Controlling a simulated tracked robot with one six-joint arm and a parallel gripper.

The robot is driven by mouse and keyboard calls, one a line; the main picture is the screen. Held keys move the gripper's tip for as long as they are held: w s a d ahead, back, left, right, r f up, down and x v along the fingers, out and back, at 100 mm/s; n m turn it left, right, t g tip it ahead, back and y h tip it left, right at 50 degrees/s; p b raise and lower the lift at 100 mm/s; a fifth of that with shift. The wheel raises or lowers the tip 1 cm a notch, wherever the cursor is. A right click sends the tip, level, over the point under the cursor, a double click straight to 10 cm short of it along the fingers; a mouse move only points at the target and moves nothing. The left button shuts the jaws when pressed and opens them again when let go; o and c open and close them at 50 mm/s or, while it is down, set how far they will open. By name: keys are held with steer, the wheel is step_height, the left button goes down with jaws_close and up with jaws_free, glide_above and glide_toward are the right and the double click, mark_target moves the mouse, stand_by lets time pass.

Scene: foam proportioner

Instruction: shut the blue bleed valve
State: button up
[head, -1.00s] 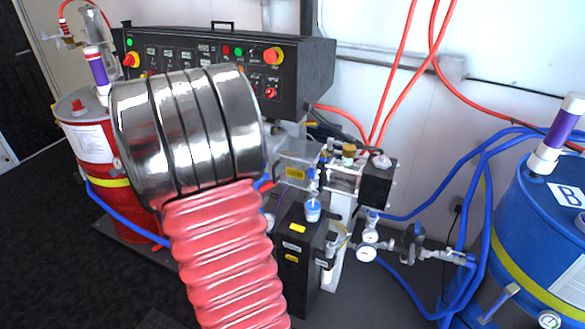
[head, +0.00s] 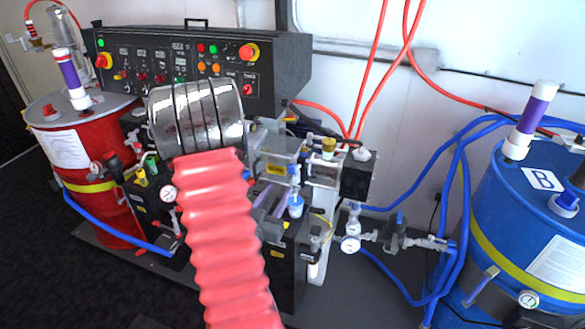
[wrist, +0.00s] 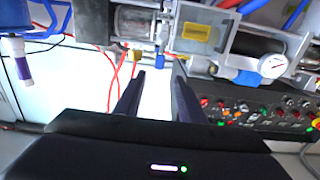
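Several small blue parts show on the machine, and I cannot tell for certain which is the bleed valve. In the head view a blue-capped fitting (head: 295,206) stands upright on the black pump unit, right of my arm. A smaller blue knob (head: 293,170) sits just above it, beside the clear box. In the wrist view, which looks upside down, a blue part (wrist: 160,63) lies beyond the fingertips, and another blue part (wrist: 250,78) is near a gauge. My gripper (wrist: 156,82) is open, with nothing between its fingers.
A black control panel (head: 215,50) stands behind my arm. A red drum (head: 100,150) is at left, and a blue drum (head: 500,240) with blue hoses is at right. A gauge manifold (head: 385,240) and red hoses lie between. Dark floor is clear at lower left.

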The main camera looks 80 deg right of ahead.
mark_target(291, 170)
steer(key=d, duration=0.4)
steer(key=s+d, duration=0.1)
steer(key=d, duration=0.8)
steer(key=shift+s+d, duration=0.15)
steer(key=shift+s, duration=0.05)
steer(key=shift+c, duration=0.5)
jaws_close()
steer(key=shift+s+d, duration=0.1)
steer(key=shift+d, duration=0.1)
steer(key=shift+a, duration=0.15)
